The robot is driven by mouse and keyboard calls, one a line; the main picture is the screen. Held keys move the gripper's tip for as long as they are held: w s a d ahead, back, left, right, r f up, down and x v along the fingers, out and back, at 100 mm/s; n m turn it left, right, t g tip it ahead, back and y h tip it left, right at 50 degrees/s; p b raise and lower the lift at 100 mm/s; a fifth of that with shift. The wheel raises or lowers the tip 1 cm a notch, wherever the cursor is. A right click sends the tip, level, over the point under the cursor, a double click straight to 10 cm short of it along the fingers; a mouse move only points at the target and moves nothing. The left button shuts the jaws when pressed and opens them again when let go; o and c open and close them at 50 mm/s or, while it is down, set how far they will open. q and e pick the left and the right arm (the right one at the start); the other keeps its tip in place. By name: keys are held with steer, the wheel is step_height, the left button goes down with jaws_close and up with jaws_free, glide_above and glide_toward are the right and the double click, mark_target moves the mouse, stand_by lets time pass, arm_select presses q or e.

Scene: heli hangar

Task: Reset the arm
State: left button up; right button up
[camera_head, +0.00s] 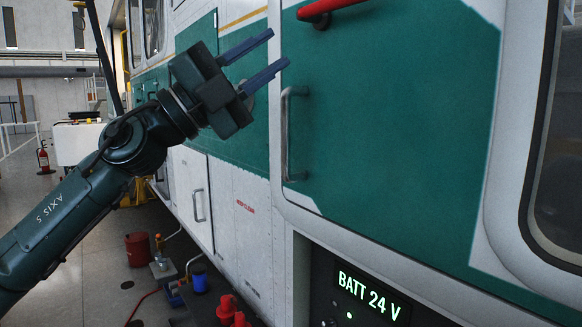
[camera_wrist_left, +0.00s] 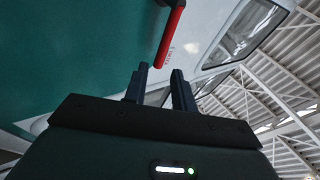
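My left arm comes in from the lower left in the head view. Its gripper (camera_head: 262,62) is raised in front of the helicopter's green and white side. The two dark fingers are apart, with nothing between them. In the left wrist view the fingers of my left gripper (camera_wrist_left: 159,84) stand apart and empty, below a red handle (camera_wrist_left: 170,36). The same red handle (camera_head: 325,8) shows at the top of the head view, to the right of the fingertips. My right gripper is not in view.
A grey vertical handle (camera_head: 286,135) is on the green door (camera_head: 400,120), just below and right of the fingertips. A panel reading "BATT 24 V" (camera_head: 368,296) is lower right. Red and blue containers (camera_head: 200,281) stand on the floor. A fire extinguisher (camera_head: 44,158) stands at far left.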

arm_select(q)
steer(key=w+a+f+n+t+y+p, duration=0.15)
steer(key=f+n+t+y, duration=0.4)
steer(key=f+n, duration=0.95)
steer(key=w+a+f+n+t+y+p, duration=0.1)
steer(key=w+a+f+n+t+y, duration=0.4)
steer(key=f, duration=1.7)
steer(key=s+a+f+n+g+y, duration=0.1)
steer(key=s+f+n+g+y, duration=0.3)
steer(key=s+f, duration=0.9)
steer(key=s+a+f+n+g+y+p, duration=0.1)
steer(key=s+f+n+g+y, duration=0.4)
steer(key=s+f, duration=0.8)
step_height(320, 180, down, 3)
steer(key=shift+s+a+r+n, duration=0.15)
steer(key=shift+a+r+n, duration=0.05)
steer(key=shift+a+n, duration=0.2)
